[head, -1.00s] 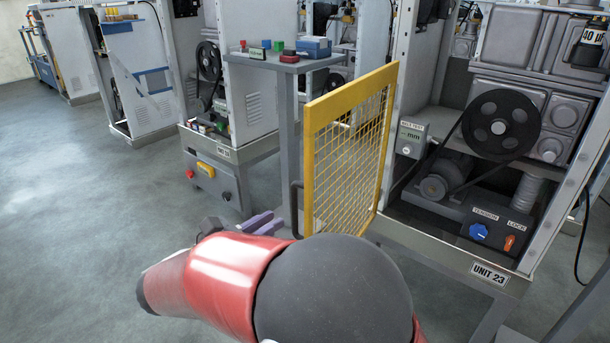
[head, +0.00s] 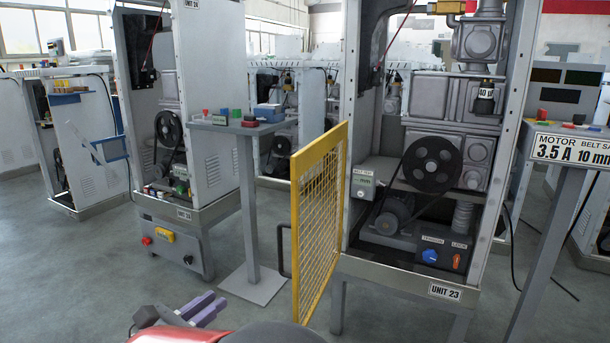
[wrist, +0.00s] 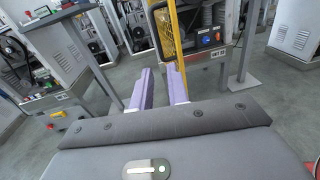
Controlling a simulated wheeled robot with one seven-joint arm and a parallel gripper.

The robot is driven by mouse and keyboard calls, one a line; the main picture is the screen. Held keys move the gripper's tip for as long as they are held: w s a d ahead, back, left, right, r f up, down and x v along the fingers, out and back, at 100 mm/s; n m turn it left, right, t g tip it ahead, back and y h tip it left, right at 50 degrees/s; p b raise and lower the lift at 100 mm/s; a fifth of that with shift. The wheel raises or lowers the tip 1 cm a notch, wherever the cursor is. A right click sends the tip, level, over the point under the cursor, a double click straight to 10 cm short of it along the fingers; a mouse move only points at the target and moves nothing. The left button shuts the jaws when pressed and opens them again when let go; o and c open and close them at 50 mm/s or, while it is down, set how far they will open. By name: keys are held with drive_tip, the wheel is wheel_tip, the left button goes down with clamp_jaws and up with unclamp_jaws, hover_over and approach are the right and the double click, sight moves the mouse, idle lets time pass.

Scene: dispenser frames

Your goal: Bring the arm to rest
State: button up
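My gripper (head: 208,305) shows at the bottom of the head view, to the left of the yellow mesh guard and in front of it. In the wrist view its two purple fingers (wrist: 163,72) point forward with a gap between them. The gap is empty, and the fingers touch nothing that I can see. My red and dark arm shows only in part along the bottom edge of the head view; the rest of it is out of frame.
The yellow mesh guard (head: 318,220) stands open from the UNIT 23 cabinet (head: 458,292). A grey stand (head: 246,200) with small coloured blocks is left of it. A post with a sign (head: 573,150) stands at right. Grey floor (head: 95,270) is clear at left.

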drive_tip(key=s+d+m+g, duration=0.2)
drive_tip(key=d+m+g, duration=0.9)
drive_tip(key=d, duration=1.4)
drive_tip(key=s+d+f+m+y, duration=0.1)
drive_tip(key=s+d+m+y, duration=0.3)
drive_tip(key=m, duration=0.5)
drive_tip(key=s+d+f+m+t+y, duration=0.1)
drive_tip(key=s+d+m+y, duration=0.3)
drive_tip(key=s+m, duration=0.4)
drive_tip(key=shift+s+f+m+t+y, duration=0.2)
drive_tip(key=shift+s+m+t+y, duration=0.15)
drive_tip(key=shift+m+y, duration=0.4)
